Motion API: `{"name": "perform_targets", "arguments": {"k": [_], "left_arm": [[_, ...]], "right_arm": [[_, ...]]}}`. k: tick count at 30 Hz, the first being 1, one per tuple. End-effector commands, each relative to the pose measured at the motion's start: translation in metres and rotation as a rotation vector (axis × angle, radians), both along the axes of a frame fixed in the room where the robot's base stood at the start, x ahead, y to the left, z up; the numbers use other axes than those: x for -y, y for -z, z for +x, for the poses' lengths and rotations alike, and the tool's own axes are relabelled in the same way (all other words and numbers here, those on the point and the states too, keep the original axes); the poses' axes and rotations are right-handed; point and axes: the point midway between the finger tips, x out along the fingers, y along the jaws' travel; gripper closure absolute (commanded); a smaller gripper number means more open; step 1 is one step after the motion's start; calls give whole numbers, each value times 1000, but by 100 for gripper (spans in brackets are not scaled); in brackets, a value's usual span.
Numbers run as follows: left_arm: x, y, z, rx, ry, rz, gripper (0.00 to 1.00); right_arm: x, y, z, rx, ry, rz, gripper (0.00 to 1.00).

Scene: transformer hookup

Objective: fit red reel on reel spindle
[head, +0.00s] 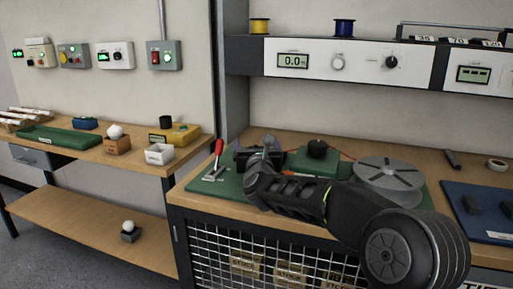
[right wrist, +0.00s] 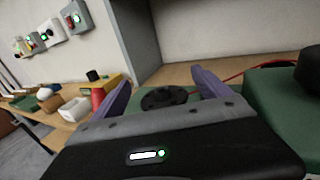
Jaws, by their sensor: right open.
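I cannot make out a red reel in either view. A thin red wire shows by the green block (head: 305,161), which has a black knob on top. I cannot tell for certain which part is the reel spindle. A grey slotted disc (head: 385,168) lies at the right of the green base plate (head: 232,187). My right gripper (head: 265,146) is over the left part of this plate. In the right wrist view, its purple fingers (right wrist: 162,92) are apart, with a dark round part (right wrist: 165,98) seen between them. My left gripper is out of view.
A yellow reel (head: 260,25) and a blue reel (head: 344,27) stand on the upper shelf. A blue mat (head: 480,222) lies at the right. The side bench holds a green tray (head: 58,137) and small boxes.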

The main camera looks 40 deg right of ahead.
Motion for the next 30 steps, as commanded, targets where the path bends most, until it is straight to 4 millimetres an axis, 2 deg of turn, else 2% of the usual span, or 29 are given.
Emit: {"name": "perform_targets", "arguments": {"k": [1, 6, 12, 28, 30], "left_arm": [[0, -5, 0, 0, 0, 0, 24], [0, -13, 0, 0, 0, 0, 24], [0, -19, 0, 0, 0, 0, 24], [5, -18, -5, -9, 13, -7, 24], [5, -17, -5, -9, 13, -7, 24]], "right_arm": [[0, -8, 0, 2, 0, 0, 13], [0, -24, 0, 3, 1, -1, 13], [0, -36, 0, 1, 0, 0, 13], [0, -36, 0, 1, 0, 0, 13], [-5, -36, -8, 2, 0, 0, 13]]}}
